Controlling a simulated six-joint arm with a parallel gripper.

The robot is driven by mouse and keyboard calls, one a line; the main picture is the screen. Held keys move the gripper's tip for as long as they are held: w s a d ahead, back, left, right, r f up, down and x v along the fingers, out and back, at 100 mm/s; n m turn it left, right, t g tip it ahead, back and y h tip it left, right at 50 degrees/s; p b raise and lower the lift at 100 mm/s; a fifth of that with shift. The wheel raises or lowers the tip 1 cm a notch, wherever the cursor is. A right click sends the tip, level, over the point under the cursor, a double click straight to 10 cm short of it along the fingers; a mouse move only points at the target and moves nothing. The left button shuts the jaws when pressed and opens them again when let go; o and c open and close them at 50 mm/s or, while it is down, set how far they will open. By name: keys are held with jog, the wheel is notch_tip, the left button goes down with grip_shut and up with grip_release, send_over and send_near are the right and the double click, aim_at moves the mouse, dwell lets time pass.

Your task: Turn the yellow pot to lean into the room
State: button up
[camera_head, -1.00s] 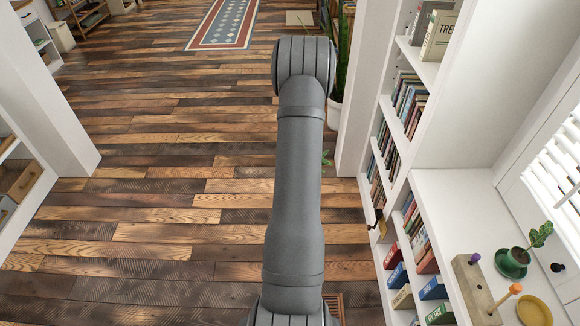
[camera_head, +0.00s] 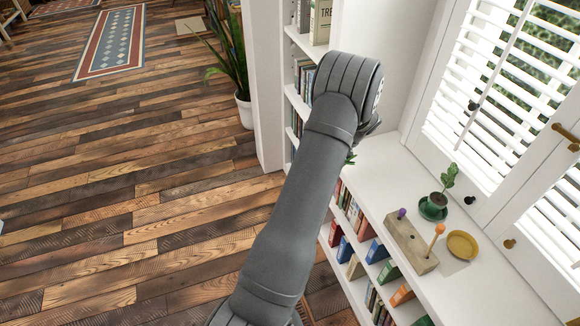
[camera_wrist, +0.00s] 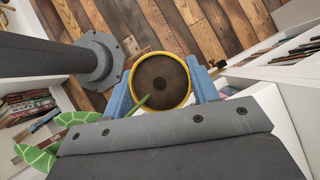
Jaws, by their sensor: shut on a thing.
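The yellow pot (camera_wrist: 162,107) is held between the blue fingers of my gripper (camera_wrist: 163,84) in the wrist view. I look down into its mouth at dark soil with one green stem. The stem runs toward the lower left, where green leaves (camera_wrist: 80,147) show from behind the gripper body. In the head view the pot is hidden behind my arm, and only a bit of green leaf (camera_head: 350,158) shows beside the wrist, above the shelf unit. An empty yellow saucer (camera_head: 462,245) lies on the white shelf top.
The white shelf top (camera_head: 480,290) also carries a green pot (camera_head: 434,207) with a plant and a wooden block (camera_head: 410,243) with purple and orange pegs. Window blinds (camera_head: 500,90) stand behind. Books (camera_head: 355,225) fill the shelves below.

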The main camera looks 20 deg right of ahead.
jog(key=s+d+r+m+t+h, duration=0.2)
jog(key=s+d+m+h, duration=0.1)
jog(key=s+d+m, duration=0.65)
jog(key=s+d+r+m+t+h, duration=0.2)
jog(key=s+d+m+t+h, duration=0.3)
jog(key=s+d, duration=0.8)
jog(key=s+d+f+m+g+h, duration=0.1)
jog(key=s+d+m, duration=0.1)
jog(key=s, duration=0.3)
jog(key=s+d+f+m+g+h, duration=0.1)
jog(key=s+d+f+m+g, duration=0.1)
jog(key=s+m, duration=0.3)
jog(key=s+d+f+m+g+h, duration=0.1)
jog(key=s+d+f+m, duration=0.1)
jog(key=s, duration=0.4)
jog(key=shift+s+d+f+m+g+h, duration=0.15)
jog(key=shift+s+d+m+g, duration=0.05)
jog(key=shift+d+m, duration=0.25)
jog(key=shift+s+d+f+m+g+h, duration=0.1)
jog(key=shift+s+d+m+g+h, duration=0.15)
jog(key=shift+d, duration=0.25)
jog(key=shift+w+f, duration=0.15)
jog(key=shift+f, duration=1.3)
jog(key=o, duration=1.4)
jog(key=shift+c, duration=0.2)
